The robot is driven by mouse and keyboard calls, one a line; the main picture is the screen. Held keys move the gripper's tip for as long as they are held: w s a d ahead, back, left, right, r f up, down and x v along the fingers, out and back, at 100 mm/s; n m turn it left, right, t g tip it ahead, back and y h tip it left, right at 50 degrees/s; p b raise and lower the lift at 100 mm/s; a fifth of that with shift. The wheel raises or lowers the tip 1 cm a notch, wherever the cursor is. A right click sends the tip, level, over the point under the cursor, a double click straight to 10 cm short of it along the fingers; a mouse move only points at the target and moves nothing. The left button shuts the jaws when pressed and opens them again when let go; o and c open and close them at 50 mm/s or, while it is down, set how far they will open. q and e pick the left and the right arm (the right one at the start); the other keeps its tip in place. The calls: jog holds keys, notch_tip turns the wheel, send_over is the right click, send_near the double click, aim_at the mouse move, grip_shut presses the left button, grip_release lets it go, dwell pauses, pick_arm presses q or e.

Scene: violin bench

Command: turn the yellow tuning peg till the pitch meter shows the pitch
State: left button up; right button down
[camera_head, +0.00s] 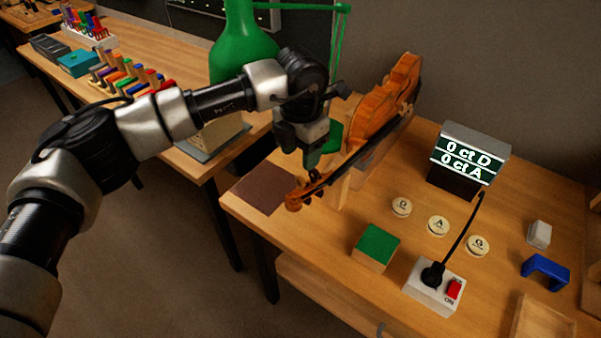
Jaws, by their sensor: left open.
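The orange-brown violin (378,108) rests tilted on a wooden stand on the bench, its scroll (294,201) toward the front left. My left gripper (312,164) is open and points down, just above the violin's neck near the pegbox. I cannot tell whether it touches anything. I cannot make out the yellow tuning peg; the pegs are too small or lie behind the gripper. The pitch meter (476,144) stands behind the round discs and reads "0 ct D" and "0 ct A". My right gripper is not in view.
Round discs (437,226) marked D, A and G lie right of the violin. A green-topped block (378,243), a switch box (432,286) with a red button, and a blue bracket (545,271) are nearer the front. A green flask-shaped object (240,48) stands behind my left arm.

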aim_at(301, 177)
pick_arm(q)
jog(key=shift+r, duration=1.55)
dwell(0.6)
